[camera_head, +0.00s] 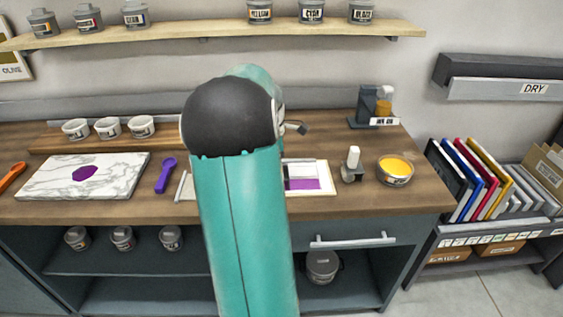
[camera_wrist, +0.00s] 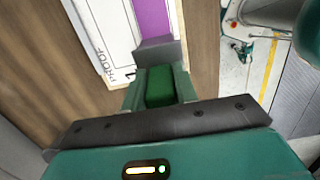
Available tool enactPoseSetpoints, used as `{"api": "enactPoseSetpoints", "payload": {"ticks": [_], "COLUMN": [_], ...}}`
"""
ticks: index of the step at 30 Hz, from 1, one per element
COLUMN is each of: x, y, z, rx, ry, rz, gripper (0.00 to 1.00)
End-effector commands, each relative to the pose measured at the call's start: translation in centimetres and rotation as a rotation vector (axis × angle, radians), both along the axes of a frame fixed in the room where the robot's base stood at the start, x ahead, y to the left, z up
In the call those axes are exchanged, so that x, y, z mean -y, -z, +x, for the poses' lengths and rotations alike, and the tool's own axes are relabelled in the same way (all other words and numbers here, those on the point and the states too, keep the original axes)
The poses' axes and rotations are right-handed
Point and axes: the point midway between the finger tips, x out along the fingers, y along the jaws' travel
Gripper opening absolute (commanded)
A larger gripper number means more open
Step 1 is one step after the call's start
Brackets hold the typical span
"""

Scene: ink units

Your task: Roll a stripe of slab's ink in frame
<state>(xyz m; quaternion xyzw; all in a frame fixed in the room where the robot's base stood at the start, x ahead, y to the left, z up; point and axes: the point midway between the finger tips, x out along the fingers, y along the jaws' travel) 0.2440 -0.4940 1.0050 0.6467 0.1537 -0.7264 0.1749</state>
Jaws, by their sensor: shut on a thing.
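The white marble slab (camera_head: 50,178) lies on the left of the bench with a purple ink patch (camera_head: 85,173) on it. The proof sheet (camera_head: 312,165) with its frame lies right of my arm and carries a purple stripe (camera_head: 303,184). In the wrist view the stripe (camera_wrist: 153,18) runs from the top edge to a grey part of the tool. My gripper (camera_wrist: 160,90) is shut on a green-handled roller (camera_wrist: 160,86), over the sheet's edge. I cannot tell whether the roller touches the sheet. In the head view my arm hides the gripper.
Purple (camera_head: 166,175) and orange (camera_head: 11,177) tools lie beside the slab. White cups (camera_head: 109,128) stand behind it. A white-handled tool (camera_head: 352,165) and a bowl of yellow ink (camera_head: 395,170) stand right of the sheet. A drawer handle (camera_head: 352,241) juts below the bench edge.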

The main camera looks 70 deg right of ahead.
Motion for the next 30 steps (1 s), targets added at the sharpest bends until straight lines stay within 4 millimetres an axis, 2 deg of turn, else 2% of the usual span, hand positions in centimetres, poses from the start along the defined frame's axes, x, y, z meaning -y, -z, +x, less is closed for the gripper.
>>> {"api": "enactPoseSetpoints", "payload": {"ticks": [16,30], "x": [0.0,0.0], "y": [-5.5,-5.8], "z": [0.0,-0.1], "rx": [0.0,0.0], "ry": [0.0,0.0], "rz": [0.0,0.001], "gripper": [0.06,0.06]}}
